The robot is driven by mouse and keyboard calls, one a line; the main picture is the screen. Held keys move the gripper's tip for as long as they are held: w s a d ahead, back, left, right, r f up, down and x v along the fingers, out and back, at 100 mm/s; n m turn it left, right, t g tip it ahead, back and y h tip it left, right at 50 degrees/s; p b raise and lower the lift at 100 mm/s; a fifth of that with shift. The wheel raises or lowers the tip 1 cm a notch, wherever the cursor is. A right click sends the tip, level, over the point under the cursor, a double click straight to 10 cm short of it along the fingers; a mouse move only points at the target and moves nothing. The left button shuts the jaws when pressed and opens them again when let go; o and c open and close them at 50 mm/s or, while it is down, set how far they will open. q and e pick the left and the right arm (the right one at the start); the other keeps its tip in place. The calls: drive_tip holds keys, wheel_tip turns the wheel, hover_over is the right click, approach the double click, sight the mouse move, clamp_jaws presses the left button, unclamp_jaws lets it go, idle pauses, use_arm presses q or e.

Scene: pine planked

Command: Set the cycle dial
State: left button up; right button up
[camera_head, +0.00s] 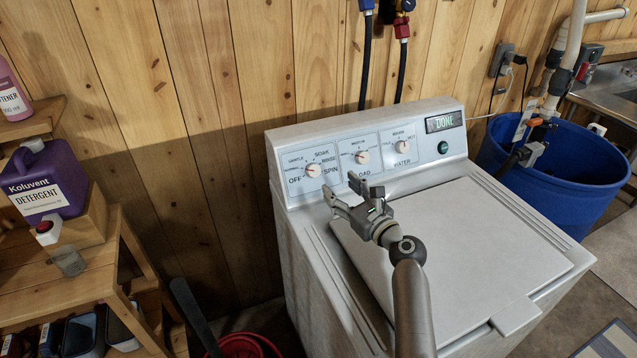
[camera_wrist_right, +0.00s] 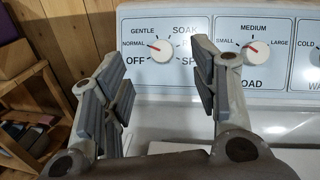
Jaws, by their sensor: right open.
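The cycle dial (camera_head: 313,170) is the leftmost white knob on the washer's (camera_head: 450,250) control panel. It also shows in the right wrist view (camera_wrist_right: 161,51), with its red mark pointing left toward NORMAL. Labels OFF, NORMAL, GENTLE and SOAK are readable around it; my finger partly covers the labels on its right. My right gripper (camera_head: 340,187) is open and empty in front of the panel, just below and to the right of the dial. In the wrist view, its fingers (camera_wrist_right: 163,82) are spread either side of the dial, apart from it. My left gripper is not in view.
The load dial (camera_head: 362,157) and water dial (camera_head: 402,146) sit to the right, beside a green button (camera_head: 443,147) and a display (camera_head: 445,122) reading DONE. A shelf with a purple detergent bottle (camera_head: 45,182) stands left; a blue tub (camera_head: 565,180) stands right.

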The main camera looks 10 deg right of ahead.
sight(316, 172)
drive_tip(key=f+b, duration=0.1)
drive_tip(key=f, duration=0.1)
drive_tip(key=shift+w+f+b, duration=0.2)
drive_tip(key=shift+f+b, duration=0.15)
drive_tip(key=shift+f, duration=0.05)
drive_tip(key=shift+w+f, duration=0.1)
drive_tip(key=shift+w+a, duration=0.2)
drive_tip(key=shift+w, duration=0.2)
use_arm(q)
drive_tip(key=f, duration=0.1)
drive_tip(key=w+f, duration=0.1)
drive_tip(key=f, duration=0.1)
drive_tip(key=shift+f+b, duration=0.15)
drive_tip(key=shift+b, duration=0.2)
use_arm(e)
drive_tip(key=x, duration=0.9)
drive_tip(key=shift+w+a, duration=0.1)
drive_tip(key=shift+w, duration=0.25)
drive_tip(key=c, duration=1)
drive_tip(key=shift+c, duration=0.2)
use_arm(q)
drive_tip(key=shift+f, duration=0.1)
